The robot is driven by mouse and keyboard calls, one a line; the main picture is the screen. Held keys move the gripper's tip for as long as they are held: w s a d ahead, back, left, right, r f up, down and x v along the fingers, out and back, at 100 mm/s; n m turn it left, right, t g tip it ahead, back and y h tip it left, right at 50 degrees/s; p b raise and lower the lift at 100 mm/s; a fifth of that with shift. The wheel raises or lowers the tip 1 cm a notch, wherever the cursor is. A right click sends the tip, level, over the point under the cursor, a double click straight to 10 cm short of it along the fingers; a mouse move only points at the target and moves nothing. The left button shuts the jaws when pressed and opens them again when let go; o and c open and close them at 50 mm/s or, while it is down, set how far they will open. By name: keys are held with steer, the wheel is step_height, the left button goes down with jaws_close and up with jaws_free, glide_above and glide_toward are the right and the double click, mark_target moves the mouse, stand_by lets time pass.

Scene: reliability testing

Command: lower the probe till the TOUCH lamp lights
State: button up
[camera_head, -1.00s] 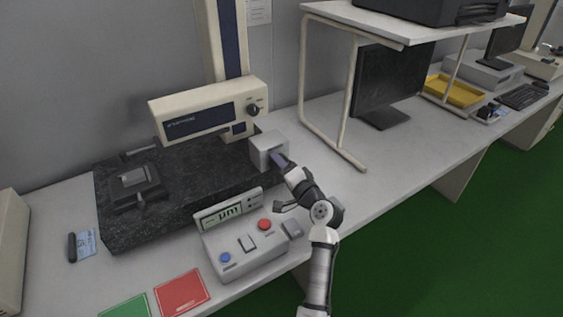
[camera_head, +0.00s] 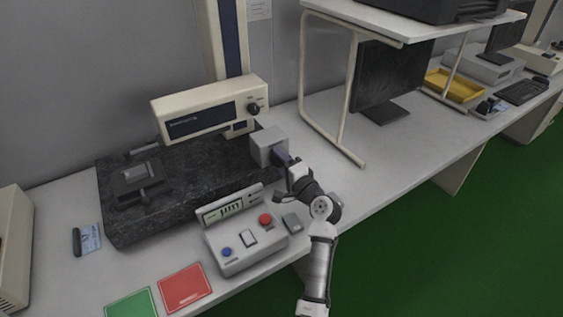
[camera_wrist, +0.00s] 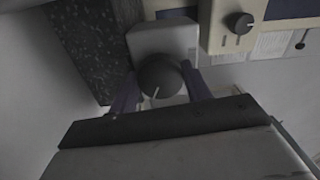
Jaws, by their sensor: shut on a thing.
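My gripper (camera_head: 283,155) is shut on a dark round knob (camera_wrist: 160,76) on the front of a grey box (camera_head: 266,143). In the wrist view, the bluish fingers (camera_wrist: 161,92) stand on either side of the knob. A small block (camera_head: 239,127) sits under the head's right end. I cannot make out a probe tip or the TOUCH lamp.
A grey control box (camera_head: 254,256) with a µm display (camera_head: 228,210) stands in front of the plate, close to my arm. A dark fixture (camera_head: 140,185) sits on the plate's left. Red (camera_head: 185,288) and green (camera_head: 130,305) cards lie in front. A shelf frame (camera_head: 330,130) stands at right.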

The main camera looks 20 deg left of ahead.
steer(key=o, duration=1)
steer(key=b+v, duration=0.4)
steer(key=v, duration=0.9)
steer(key=shift+s+d, duration=0.25)
steer(key=shift+d, duration=0.05)
